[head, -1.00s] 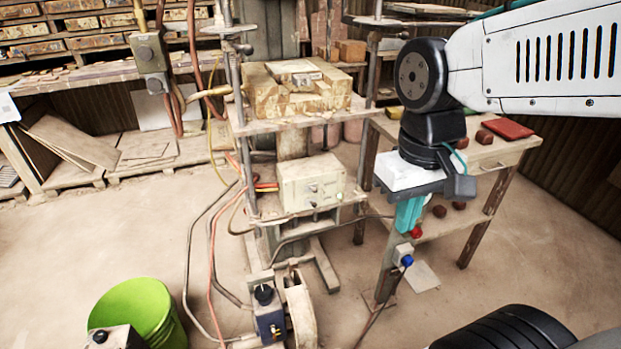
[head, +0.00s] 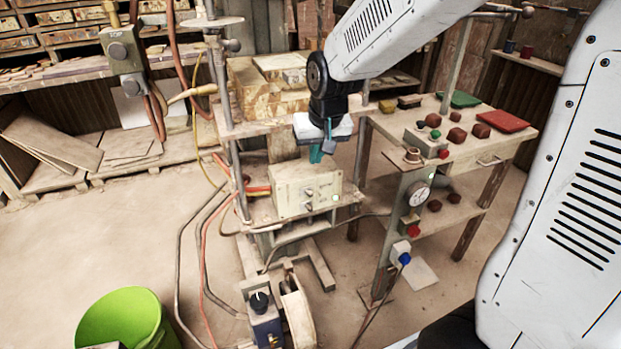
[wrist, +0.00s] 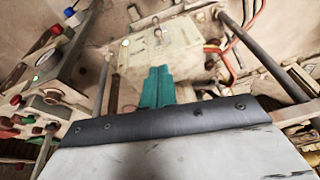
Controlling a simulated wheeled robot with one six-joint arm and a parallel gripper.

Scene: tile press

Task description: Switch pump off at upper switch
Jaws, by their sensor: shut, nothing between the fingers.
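The cream control box (head: 290,190) sits on the press's lower shelf. The lever positions are too small to tell.
Press posts (head: 239,180) and hoses stand left of the box. A stand with a gauge (head: 419,195) and red and blue buttons is to the right, before a wooden table (head: 480,150). A green bucket (head: 125,318) is at lower left. The floor at left is clear.

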